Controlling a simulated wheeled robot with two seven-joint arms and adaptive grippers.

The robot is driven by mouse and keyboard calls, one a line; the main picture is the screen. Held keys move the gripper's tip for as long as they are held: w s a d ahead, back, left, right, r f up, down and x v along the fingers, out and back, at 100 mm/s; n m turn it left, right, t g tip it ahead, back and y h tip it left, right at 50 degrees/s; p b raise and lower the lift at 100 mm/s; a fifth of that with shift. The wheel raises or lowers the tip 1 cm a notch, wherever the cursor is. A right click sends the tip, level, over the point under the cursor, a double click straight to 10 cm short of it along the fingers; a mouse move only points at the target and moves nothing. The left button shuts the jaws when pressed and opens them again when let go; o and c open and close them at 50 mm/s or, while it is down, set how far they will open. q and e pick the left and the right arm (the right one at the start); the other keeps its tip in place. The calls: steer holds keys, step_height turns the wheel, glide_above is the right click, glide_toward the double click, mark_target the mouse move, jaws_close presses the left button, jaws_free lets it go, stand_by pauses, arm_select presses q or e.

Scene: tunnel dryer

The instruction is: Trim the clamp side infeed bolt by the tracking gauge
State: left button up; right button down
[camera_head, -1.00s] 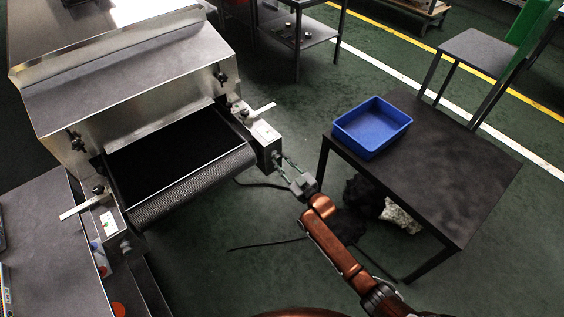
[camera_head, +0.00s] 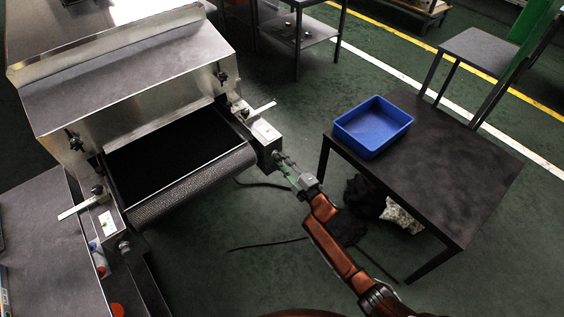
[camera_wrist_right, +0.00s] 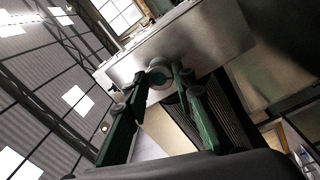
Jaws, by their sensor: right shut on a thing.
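The conveyor's infeed belt (camera_head: 185,165) comes out of the metal dryer housing. At its right corner a metal block (camera_head: 268,152) carries a pale label and a flat pointer-like strip (camera_head: 263,108), perhaps the tracking gauge; its reading is too small to tell. My right gripper (camera_head: 282,164) is at the front of this block, shut on the round bolt head. In the right wrist view the bolt (camera_wrist_right: 159,76) sits between the two green fingers, against the block's metal face. A similar bolt (camera_head: 124,247) is on the left block. My left gripper is not in view.
A dark table (camera_head: 440,170) with a blue bin (camera_head: 372,127) stands to the right of my right arm. A grey surface (camera_head: 42,240) lies left of the conveyor. Dark cables (camera_head: 270,243) lie on the green floor between conveyor and table.

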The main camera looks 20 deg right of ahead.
steer(key=n, duration=0.2)
steer(key=n+b, duration=0.1)
steer(key=n, duration=0.1)
steer(key=n+b, duration=0.1)
steer(key=n, duration=0.1)
steer(key=shift+f+y, duration=0.3)
steer(key=n+b, duration=0.2)
steer(key=n, duration=0.3)
steer(key=shift+d+b, duration=0.15)
steer(key=shift+b, duration=0.15)
arm_select(q)
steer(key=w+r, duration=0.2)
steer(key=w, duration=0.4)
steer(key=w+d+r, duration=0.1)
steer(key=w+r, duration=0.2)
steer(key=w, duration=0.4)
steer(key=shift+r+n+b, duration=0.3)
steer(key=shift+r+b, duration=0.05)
steer(key=shift+b, duration=0.05)
arm_select(e)
steer(key=shift+r+n+y, duration=0.15)
steer(key=shift+n+y, duration=0.15)
steer(key=shift+n, duration=0.7)
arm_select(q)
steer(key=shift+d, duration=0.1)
arm_select(e)
steer(key=c, duration=1.6)
jaws_free()
steer(key=shift+r, duration=0.1)
